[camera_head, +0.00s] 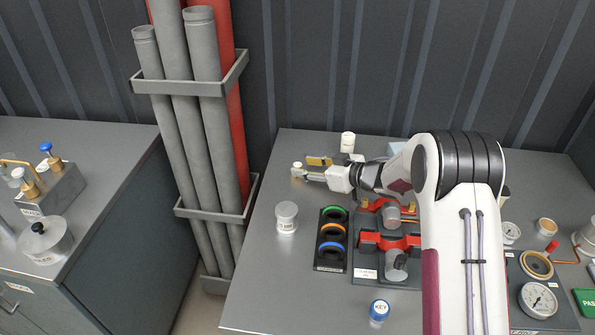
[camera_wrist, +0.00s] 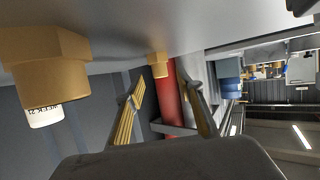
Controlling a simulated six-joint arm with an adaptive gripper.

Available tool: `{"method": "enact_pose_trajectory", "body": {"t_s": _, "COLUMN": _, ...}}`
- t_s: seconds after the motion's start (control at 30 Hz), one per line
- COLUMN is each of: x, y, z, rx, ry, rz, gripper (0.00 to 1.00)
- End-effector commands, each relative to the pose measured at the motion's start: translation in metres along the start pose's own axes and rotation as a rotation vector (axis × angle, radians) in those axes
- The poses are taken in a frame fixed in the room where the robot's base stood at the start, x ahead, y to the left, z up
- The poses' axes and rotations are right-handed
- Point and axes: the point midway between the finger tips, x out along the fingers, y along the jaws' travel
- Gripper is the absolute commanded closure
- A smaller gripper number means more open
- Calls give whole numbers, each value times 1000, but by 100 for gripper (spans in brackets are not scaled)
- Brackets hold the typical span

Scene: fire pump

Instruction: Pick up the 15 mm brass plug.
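A small brass plug (camera_wrist: 157,66) with a hexagonal head shows in the wrist view just beyond my fingertips, in line with the gap between them. In the head view a small pale-topped piece (camera_head: 297,168), which looks like this plug, stands on the bench just left of my gripper (camera_head: 308,169). My gripper is open and empty, with its yellow-padded fingers apart; it also shows in the wrist view (camera_wrist: 164,88). A larger brass hexagonal plug (camera_wrist: 45,68) is close at the left of the wrist view. No size marking is readable on either plug.
A white labelled jar (camera_wrist: 45,116) is behind the larger plug. On the bench stand a white pot (camera_head: 286,216), a rack of coloured rings (camera_head: 331,240) and a KEY jar (camera_head: 379,310). Grey pipes (camera_head: 205,120) rise left of the bench. The bench front left is clear.

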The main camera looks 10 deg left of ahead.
Motion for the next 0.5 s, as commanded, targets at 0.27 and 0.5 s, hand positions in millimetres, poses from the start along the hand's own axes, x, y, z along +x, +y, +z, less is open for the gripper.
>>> {"method": "enact_pose_trajectory", "body": {"t_s": 0.27, "x": 30, "y": -2, "z": 0, "rx": -1, "ry": -1, "rz": -1, "gripper": 63}}
{"method": "enact_pose_trajectory", "body": {"t_s": 0.5, "x": 37, "y": -2, "z": -1, "rx": 0, "ry": 1, "rz": 0, "gripper": 63}}
